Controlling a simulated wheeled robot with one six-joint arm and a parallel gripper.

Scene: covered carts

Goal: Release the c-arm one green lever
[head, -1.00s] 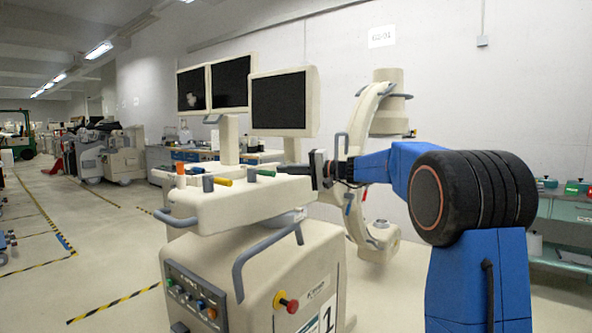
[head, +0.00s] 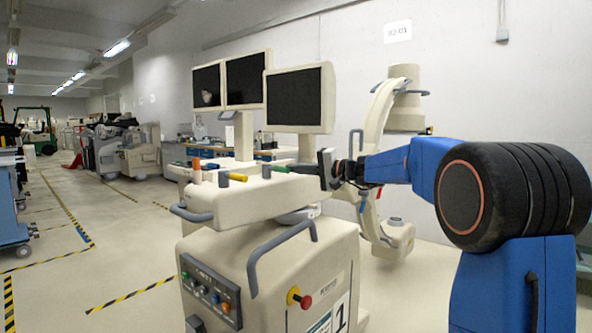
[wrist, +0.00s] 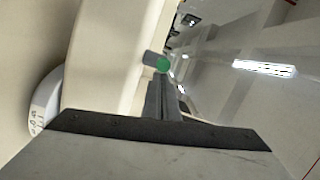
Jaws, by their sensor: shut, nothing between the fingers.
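The c-arm one cart (head: 270,255) is cream, with a "1" on its front and a flat top deck. Its green lever (head: 279,169) lies on the deck's right part, pointing right. In the wrist view the round green end (wrist: 163,64) sits on a grey stem, just beyond my fingertips. My gripper (head: 293,169) is shut and empty, reaching in from the right at lever height. In the wrist view its fingers (wrist: 158,82) are together and point at the green end. I cannot tell whether they touch it.
Other levers, orange (head: 197,165) and yellow (head: 237,177), stand left on the deck. Monitors (head: 299,97) rise behind it. The C-shaped arm (head: 372,125) stands behind my gripper. A grey handle (head: 270,255) and a red knob (head: 305,301) stick out in front.

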